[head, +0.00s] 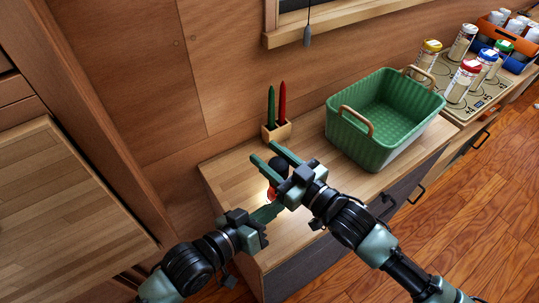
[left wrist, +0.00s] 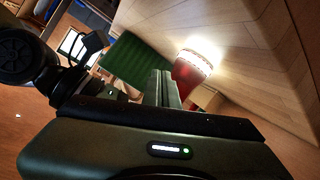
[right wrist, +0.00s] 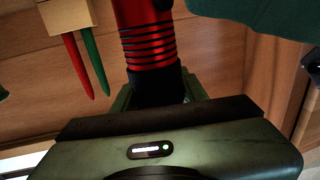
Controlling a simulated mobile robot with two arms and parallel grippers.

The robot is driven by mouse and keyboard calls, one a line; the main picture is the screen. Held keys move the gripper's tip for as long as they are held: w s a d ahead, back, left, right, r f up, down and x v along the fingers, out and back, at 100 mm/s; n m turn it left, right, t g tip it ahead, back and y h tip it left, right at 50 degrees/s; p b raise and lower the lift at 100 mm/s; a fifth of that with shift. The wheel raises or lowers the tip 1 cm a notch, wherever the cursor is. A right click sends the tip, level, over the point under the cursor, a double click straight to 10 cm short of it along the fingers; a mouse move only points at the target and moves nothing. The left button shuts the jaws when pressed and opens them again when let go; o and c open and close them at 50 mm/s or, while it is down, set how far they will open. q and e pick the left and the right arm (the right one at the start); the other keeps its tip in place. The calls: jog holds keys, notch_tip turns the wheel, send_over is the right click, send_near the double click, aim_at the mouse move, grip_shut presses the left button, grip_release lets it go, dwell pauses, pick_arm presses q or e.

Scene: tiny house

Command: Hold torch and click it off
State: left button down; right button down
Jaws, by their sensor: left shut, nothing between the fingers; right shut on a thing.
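The torch is red with a ribbed barrel and a black end. My right gripper (head: 268,157) is shut on the torch (head: 272,193) near its black end, above the wooden counter. In the right wrist view the torch (right wrist: 146,38) stands between the right fingers. In the left wrist view the torch head (left wrist: 200,55) glows bright white, so its light is on. My left gripper (head: 279,207) is shut and empty, its fingertips close beside the torch. I cannot tell whether they touch it. The torch's switch cannot be made out.
A wooden holder (head: 277,132) with a green and a red candle-like stick stands behind the torch on the counter (head: 225,165). A green basket (head: 372,145) stands to the right. The counter's left end is clear.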

pick_arm(q)
jog(key=shift+w, duration=0.1)
jog(key=shift+w, duration=0.35)
jog(key=shift+w, duration=0.2)
dwell(0.4)
jog(key=shift+s, duration=0.65)
jog(key=shift+s, duration=0.1)
jog(key=shift+s, duration=2.9)
